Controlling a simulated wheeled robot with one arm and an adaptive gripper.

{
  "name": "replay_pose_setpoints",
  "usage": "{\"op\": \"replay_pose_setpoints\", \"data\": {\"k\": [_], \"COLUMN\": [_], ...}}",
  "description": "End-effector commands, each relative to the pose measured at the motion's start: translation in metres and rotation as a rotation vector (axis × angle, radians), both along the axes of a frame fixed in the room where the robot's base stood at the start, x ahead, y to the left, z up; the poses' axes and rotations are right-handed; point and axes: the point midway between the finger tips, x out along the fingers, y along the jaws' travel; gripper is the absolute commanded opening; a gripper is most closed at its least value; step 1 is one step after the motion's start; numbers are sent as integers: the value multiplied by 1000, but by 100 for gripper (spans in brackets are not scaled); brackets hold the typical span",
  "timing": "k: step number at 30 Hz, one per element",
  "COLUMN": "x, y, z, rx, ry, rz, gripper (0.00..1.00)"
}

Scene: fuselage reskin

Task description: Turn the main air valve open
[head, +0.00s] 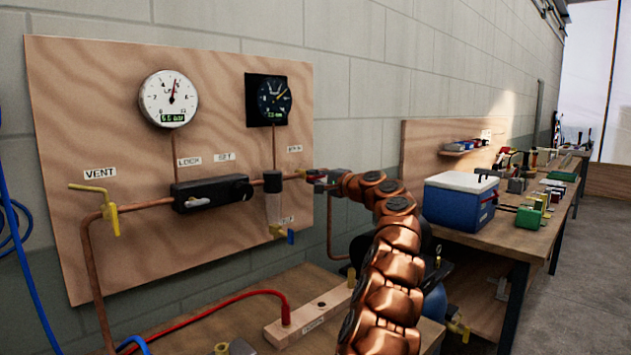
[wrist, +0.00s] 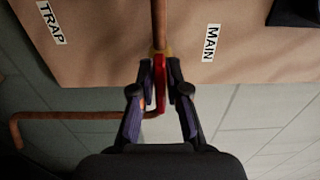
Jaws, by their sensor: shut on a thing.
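The main air valve's red handle (wrist: 160,84) is between my gripper's fingers in the wrist view, just below a brass fitting (wrist: 162,52) on a copper pipe (wrist: 159,22). The MAIN label (wrist: 210,42) is on the wooden board to the right of it. My gripper (wrist: 160,92) is shut on the red handle, one dark finger on each side. In that view the handle appears roughly in line with the pipe. In the head view my gripper (head: 321,178) is at the right edge of the board, and my copper-coloured arm hides part of the area.
The wooden board (head: 120,250) carries two gauges, a white one (head: 169,98) and a dark one (head: 272,98). A yellow vent handle (head: 114,221) is at left. A blue cooler (head: 458,203) stands on the bench at right. A red hose (head: 232,297) lies below.

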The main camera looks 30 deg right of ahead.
Motion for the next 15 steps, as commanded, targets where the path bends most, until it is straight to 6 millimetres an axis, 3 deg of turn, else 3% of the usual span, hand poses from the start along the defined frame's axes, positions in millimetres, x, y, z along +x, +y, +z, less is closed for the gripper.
{"op": "replay_pose_setpoints", "data": {"k": [13, 14, 15], "x": [1, 1, 1], "y": [2, 2, 2], "z": [-1, -1, -1], "rx": [-8, -8, -8], "ry": [0, 0, 0], "rz": [4, 4, 4], "gripper": [0, 16, 20]}}
